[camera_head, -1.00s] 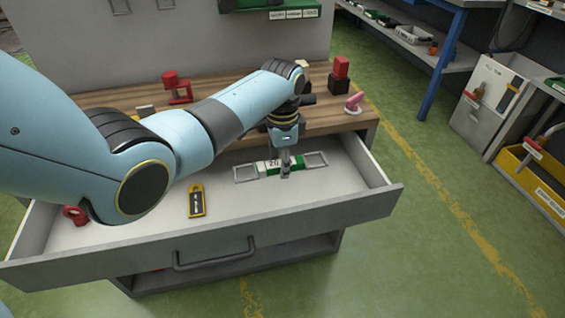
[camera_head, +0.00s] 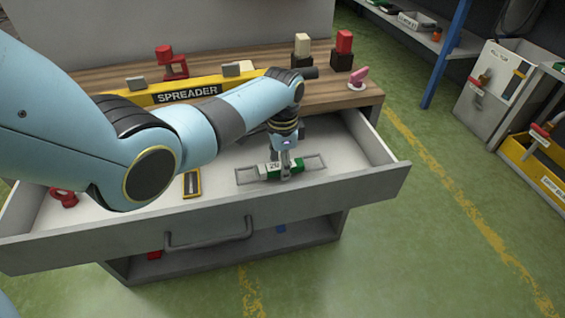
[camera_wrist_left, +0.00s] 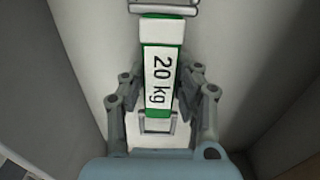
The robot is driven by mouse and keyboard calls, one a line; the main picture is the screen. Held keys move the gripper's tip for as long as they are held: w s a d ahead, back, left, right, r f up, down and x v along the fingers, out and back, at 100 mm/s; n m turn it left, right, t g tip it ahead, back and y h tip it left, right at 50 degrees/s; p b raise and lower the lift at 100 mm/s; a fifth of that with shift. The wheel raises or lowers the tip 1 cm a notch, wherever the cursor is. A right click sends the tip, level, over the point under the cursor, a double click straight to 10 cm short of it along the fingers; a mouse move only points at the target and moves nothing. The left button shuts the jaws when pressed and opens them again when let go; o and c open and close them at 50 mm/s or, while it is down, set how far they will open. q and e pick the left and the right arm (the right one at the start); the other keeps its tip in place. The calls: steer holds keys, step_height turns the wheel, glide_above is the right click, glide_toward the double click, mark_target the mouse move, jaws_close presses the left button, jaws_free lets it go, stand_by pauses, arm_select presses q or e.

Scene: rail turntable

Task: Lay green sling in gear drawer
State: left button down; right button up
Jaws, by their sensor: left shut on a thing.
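The green sling (camera_head: 268,172) has a white label reading 20 kg and a grey metal loop at each end. It is inside the open gear drawer (camera_head: 226,220), at the right part of the drawer's inside. My left gripper (camera_head: 286,173) points down and is shut on the sling near its middle. In the left wrist view the sling (camera_wrist_left: 161,75) lies between the two fingers (camera_wrist_left: 160,100), with the drawer's pale floor close behind it. I cannot tell whether the sling touches the floor. My right gripper is not in view.
A yellow and black tag (camera_head: 192,184) and a red shackle-like item (camera_head: 64,198) lie in the drawer further left. On the wooden bench top are a yellow SPREADER bar (camera_head: 187,91), red blocks and a pink item (camera_head: 358,78). My left arm hides part of the drawer.

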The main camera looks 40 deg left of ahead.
arm_select(q)
steer(key=shift+f, duration=0.3)
steer(key=shift+c, duration=1.4)
jaws_free()
steer(key=shift+r, duration=0.1)
steer(key=shift+r+p, duration=3.45)
steer(key=shift+p, duration=0.1)
steer(key=shift+r, duration=0.1)
